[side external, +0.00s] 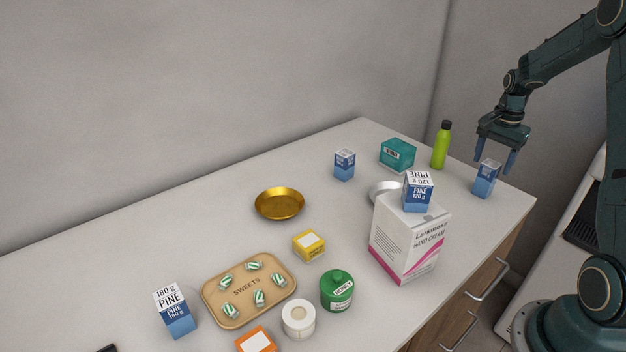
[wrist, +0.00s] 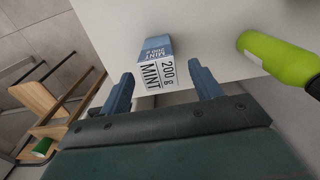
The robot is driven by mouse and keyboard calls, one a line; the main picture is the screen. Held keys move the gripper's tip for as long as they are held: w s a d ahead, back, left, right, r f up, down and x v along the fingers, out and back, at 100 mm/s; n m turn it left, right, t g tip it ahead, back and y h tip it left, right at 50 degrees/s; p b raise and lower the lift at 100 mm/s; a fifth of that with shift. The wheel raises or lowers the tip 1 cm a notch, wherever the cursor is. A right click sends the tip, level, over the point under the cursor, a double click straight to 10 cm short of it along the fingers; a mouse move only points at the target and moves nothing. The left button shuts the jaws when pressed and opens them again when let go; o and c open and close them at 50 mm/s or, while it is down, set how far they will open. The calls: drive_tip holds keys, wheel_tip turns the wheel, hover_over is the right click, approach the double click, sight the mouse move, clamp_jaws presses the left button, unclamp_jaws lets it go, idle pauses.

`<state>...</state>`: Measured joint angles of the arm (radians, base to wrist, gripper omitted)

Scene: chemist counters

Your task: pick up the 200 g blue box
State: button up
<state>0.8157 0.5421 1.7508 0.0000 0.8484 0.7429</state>
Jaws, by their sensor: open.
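The 200 g blue box (side external: 485,181) stands upright near the right end of the counter. In the wrist view the box (wrist: 156,66) shows a white top with "MINT 200 g" on it and blue sides. My gripper (side external: 494,166) is open and points down just over this box. In the wrist view its fingertips (wrist: 161,75) are apart, one on each side of the box's top, with gaps between. The fingers are not closed on it.
A green bottle (side external: 441,146) stands close to the left, also in the wrist view (wrist: 278,60). A teal box (side external: 397,154), another blue box (side external: 344,165) and a Pine 120 g box (side external: 417,192) on a hand cream carton (side external: 402,245) are further left. The counter edge is near.

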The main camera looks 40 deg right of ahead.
sight(486, 179)
drive_tip(key=shift+f, duration=2.3)
drive_tip(key=c, duration=1.2)
